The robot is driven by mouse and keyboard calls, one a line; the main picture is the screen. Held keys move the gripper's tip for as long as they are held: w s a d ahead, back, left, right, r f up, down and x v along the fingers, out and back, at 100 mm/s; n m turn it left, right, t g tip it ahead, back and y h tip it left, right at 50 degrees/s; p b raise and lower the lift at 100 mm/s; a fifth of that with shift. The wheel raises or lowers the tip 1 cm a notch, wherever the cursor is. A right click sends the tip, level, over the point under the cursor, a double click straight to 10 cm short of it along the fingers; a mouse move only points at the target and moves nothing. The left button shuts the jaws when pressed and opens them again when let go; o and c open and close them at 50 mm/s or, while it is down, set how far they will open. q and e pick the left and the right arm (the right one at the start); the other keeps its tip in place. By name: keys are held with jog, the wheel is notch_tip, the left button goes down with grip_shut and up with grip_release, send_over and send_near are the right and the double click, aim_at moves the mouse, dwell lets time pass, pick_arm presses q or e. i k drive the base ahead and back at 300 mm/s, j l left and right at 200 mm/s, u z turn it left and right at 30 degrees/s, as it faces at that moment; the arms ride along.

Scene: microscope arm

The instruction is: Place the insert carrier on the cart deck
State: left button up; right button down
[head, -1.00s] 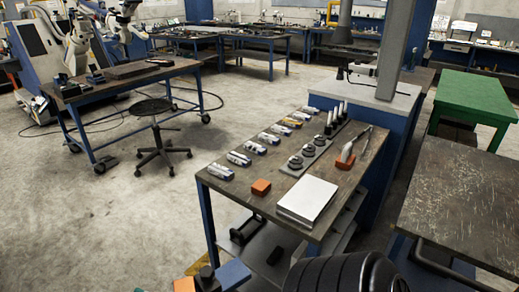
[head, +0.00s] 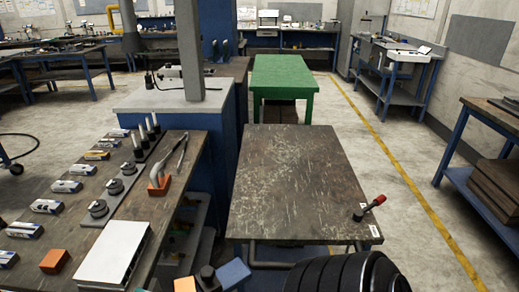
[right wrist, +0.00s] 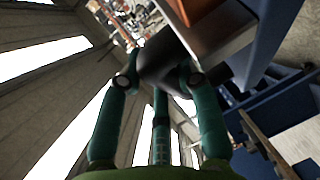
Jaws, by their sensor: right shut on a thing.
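The cart deck, as I take it, is the dark, scratched top (head: 290,185) of the table with a bar handle in the head view's middle. Its surface is mostly bare. In the right wrist view, my right gripper (right wrist: 160,75) has its teal fingers shut on a dark, smooth thing (right wrist: 165,62). The fingers cover part of it, and I cannot tell whether it is the insert carrier. It is near the edge of a grey-sided bench in that view. I cannot make out the carrier in the head view. Neither gripper can be made out there.
The bench (head: 150,205) to the left bears white boxes, black-based parts and a white flat box (head: 112,253). A green table (head: 283,75) stands behind the deck. Open floor lies right of it.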

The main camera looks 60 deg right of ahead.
aim_at(301, 161)
jog(key=l+z, duration=0.25)
jog(key=l, duration=0.75)
jog(key=i+l+z, duration=0.2)
jog(key=l, duration=0.85)
jog(key=k, duration=0.1)
